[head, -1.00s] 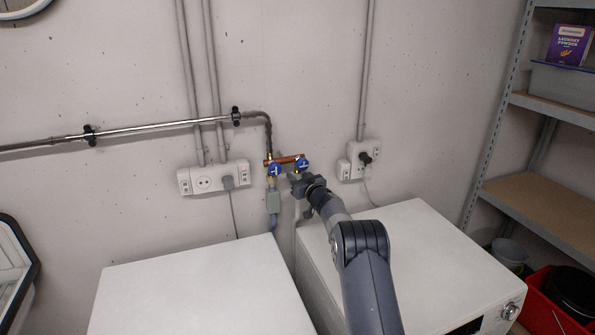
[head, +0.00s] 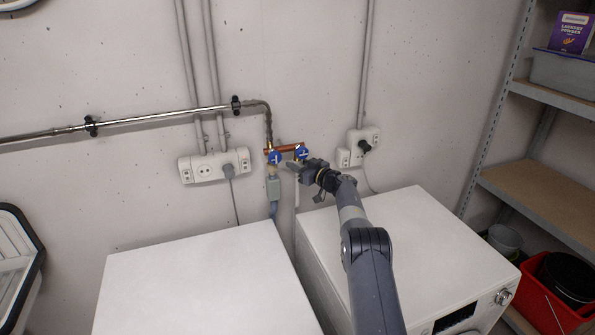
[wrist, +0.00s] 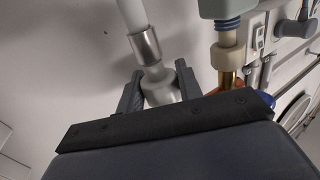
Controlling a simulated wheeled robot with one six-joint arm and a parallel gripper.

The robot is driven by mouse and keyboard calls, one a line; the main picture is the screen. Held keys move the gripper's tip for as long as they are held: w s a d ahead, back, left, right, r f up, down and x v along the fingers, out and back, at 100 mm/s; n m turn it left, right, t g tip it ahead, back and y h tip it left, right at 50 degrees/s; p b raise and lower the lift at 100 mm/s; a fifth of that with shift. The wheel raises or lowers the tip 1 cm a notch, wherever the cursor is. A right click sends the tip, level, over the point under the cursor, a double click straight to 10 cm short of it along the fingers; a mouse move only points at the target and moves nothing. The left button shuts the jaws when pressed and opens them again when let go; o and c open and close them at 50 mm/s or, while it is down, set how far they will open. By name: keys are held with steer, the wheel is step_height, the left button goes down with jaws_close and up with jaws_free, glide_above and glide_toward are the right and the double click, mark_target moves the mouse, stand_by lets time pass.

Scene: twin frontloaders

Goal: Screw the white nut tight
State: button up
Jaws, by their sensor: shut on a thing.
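The white nut (wrist: 157,87) sits between the two fingers of my gripper (wrist: 160,84) in the wrist view, and the gripper is shut on it. A white hose with a shiny metal sleeve (wrist: 145,46) runs from the nut toward the top of the wrist picture. In the head view my gripper (head: 297,169) is just below the right blue-handled valve (head: 301,153), and the nut is hidden there. The white hose (head: 297,197) hangs below. The nut's thread and any gap to the valve are hidden behind my gripper.
The left blue-handled valve (head: 274,157) and a hose with a grey box (head: 273,189) are close at left. Sockets (head: 207,168) are on the wall to the left, another socket (head: 358,147) to the right. Two white machines stand below, the left one (head: 200,285) with a clear top.

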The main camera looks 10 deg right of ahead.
steer(key=shift+n+g+y+b, duration=0.3)
steer(key=shift+y+b, duration=0.1)
steer(key=shift+b, duration=0.6)
steer(key=o, duration=0.8)
steer(key=shift+m+t+h, duration=0.5)
steer(key=shift+h, duration=0.1)
